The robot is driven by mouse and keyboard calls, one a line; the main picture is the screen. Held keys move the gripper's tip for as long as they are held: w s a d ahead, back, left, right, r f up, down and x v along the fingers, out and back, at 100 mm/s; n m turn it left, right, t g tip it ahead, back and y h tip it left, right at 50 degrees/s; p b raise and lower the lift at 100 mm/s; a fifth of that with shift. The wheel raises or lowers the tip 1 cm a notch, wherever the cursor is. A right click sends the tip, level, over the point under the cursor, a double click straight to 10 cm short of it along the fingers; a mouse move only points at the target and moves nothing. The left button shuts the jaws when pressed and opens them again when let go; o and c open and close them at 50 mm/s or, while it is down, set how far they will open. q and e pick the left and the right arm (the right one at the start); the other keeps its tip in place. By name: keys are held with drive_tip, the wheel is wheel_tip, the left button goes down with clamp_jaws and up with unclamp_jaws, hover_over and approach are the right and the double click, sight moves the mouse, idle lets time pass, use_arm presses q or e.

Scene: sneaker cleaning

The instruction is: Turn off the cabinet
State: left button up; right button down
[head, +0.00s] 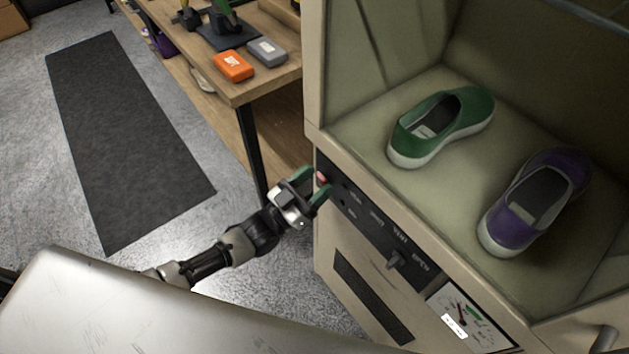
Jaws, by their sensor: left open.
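The cabinet (345,143) is a beige unit with an open chamber on top and a black control panel (365,213) on its front. A small red button (321,178) sits at the panel's left end. A dark knob (396,259) and a dial gauge (470,322) are farther right. My left gripper (313,186) is open and empty, with its green-tipped fingers close to the red button; I cannot tell whether they touch it. My right gripper is not in view.
A green sneaker (465,118) and a purple sneaker (512,232) stand inside the chamber. A wooden workbench (243,92) at the back holds an orange box (233,66) and a grey box (267,51). A dark mat (120,140) lies on the floor at left.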

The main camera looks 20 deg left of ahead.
use_arm(q)
drive_tip(key=b+v, duration=0.1)
drive_tip(key=v, duration=0.9)
drive_tip(key=shift+s+a, duration=0.2)
drive_tip(key=shift+s, duration=0.1)
drive_tip(key=shift+f, duration=0.2)
drive_tip(key=s+a+f+n+g+y+p, duration=0.25)
drive_tip(key=f+y, duration=0.25)
drive_tip(key=f, duration=0.5)
drive_tip(key=s+a+f+n+g+y+p, duration=0.1)
drive_tip(key=s+a+f+g+y+p, duration=0.3)
drive_tip(key=f, duration=0.6)
drive_tip(key=s+f+g+y, duration=0.1)
drive_tip(key=s+f+g, duration=0.2)
drive_tip(key=s, duration=0.5)
drive_tip(key=s+f+n+g+y, duration=0.1)
drive_tip(key=s+f+g, duration=0.3)
drive_tip(key=s, duration=0.5)
drive_tip(key=s+f+g+y, duration=0.3)
drive_tip(key=s+f, duration=0.3)
drive_tip(key=s, duration=0.3)
drive_tip(key=shift+d+f+n+p, duration=0.2)
drive_tip(key=shift+f+n+p, duration=0.15)
